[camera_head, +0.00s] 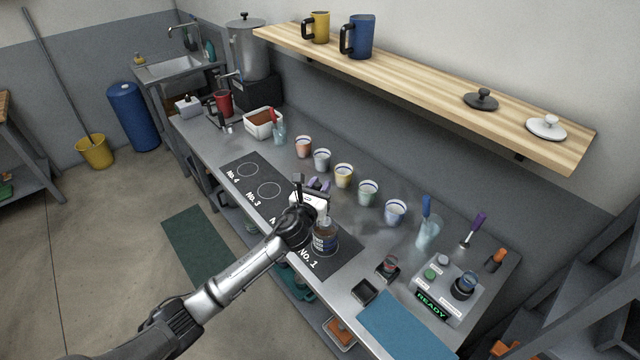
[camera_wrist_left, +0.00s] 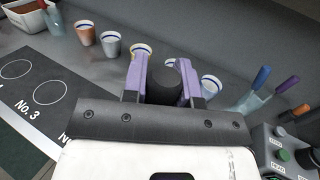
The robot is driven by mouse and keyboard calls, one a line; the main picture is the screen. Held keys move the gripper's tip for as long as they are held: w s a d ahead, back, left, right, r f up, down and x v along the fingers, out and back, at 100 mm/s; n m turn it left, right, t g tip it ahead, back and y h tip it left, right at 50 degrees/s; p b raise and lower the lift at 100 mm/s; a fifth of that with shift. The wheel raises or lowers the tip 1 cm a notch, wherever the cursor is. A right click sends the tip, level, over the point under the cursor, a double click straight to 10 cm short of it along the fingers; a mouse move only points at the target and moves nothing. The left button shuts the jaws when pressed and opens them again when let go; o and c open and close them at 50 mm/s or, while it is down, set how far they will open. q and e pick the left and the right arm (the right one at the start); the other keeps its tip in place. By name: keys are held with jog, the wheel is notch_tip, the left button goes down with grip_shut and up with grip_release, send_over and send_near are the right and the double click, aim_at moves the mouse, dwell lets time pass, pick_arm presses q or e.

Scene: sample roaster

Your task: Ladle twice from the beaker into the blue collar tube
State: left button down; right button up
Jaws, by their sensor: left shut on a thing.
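My left gripper (camera_head: 318,187) is over the dark mat near its No. 1 end. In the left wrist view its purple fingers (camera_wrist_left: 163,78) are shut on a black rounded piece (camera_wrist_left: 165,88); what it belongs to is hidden. A clear beaker-like glass (camera_head: 428,237) with a blue-handled tool (camera_head: 426,206) stands to the right. My right gripper is not in view.
Several small cups (camera_head: 343,175) stand in a row behind the mat. Another clear glass (camera_head: 279,136) holds a red-handled tool. A grey READY device (camera_head: 446,290), a small black tray (camera_head: 365,291) and a blue mat (camera_head: 405,330) lie to the right. A wooden shelf (camera_head: 430,80) overhangs the back.

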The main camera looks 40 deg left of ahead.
pick_arm(q)
notch_tip(320, 180, down, 6)
jog(key=b, duration=0.4)
jog(key=shift+f, duration=0.3)
dwell(0.8)
dwell(0.5)
